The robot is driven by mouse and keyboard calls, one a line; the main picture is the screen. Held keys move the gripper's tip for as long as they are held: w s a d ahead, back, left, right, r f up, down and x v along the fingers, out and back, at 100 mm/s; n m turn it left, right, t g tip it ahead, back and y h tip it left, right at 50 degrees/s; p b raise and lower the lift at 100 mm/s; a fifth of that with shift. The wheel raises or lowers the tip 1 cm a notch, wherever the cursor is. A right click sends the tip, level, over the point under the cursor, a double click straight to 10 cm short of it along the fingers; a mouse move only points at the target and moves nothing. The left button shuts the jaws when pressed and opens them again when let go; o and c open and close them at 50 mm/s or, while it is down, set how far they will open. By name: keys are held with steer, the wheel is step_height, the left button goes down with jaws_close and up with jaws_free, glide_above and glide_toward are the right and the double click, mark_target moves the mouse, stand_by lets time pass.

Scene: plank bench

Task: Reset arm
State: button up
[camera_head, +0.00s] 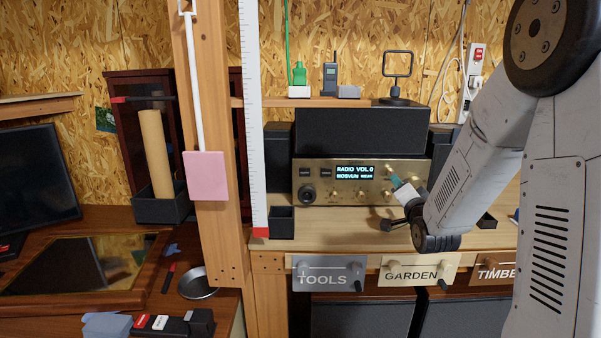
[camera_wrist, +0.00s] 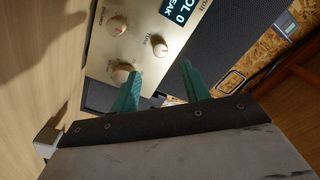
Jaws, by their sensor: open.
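My arm reaches in from the right in the head view, folded down over the bench. My gripper (camera_wrist: 162,84) shows in the wrist view as two teal fingers, apart with nothing between them. In the head view a teal fingertip shows near the right knobs of the radio, and the rest of the gripper is partly hidden by my arm. The radio (camera_head: 318,172) is brass-coloured with a lit display reading "RADIO VOL 0". Its knobs (camera_wrist: 117,25) lie just beyond the fingers in the wrist view. I cannot tell whether a finger touches a knob.
Drawers marked TOOLS (camera_head: 322,262) and GARDEN (camera_head: 388,275) are below the bench top (camera_head: 330,228). A wooden post (camera_head: 207,110) and a white ruler (camera_head: 252,120) stand left of the radio. A shelf (camera_head: 270,102) with small items is above. A small black box (camera_head: 281,222) stands beside the radio.

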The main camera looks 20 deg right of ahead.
steer(key=s+a+r+n+g+y, duration=0.25)
steer(key=s+a+n+g, duration=0.35)
steer(key=s+a+g, duration=0.35)
steer(key=s+a+n+g+y, duration=0.1)
steer(key=s+a+n+g, duration=0.2)
steer(key=s, duration=1.1)
steer(key=s+a+n+g+y, duration=0.1)
steer(key=s+a+n+g, duration=0.2)
steer(key=s+a, duration=0.4)
steer(key=s+g, duration=0.1)
steer(key=s, duration=0.6)
steer(key=shift+a+r+n, duration=0.25)
steer(key=shift+a+n, duration=0.05)
steer(key=shift+n, duration=0.1)
steer(key=shift+w, duration=0.15)
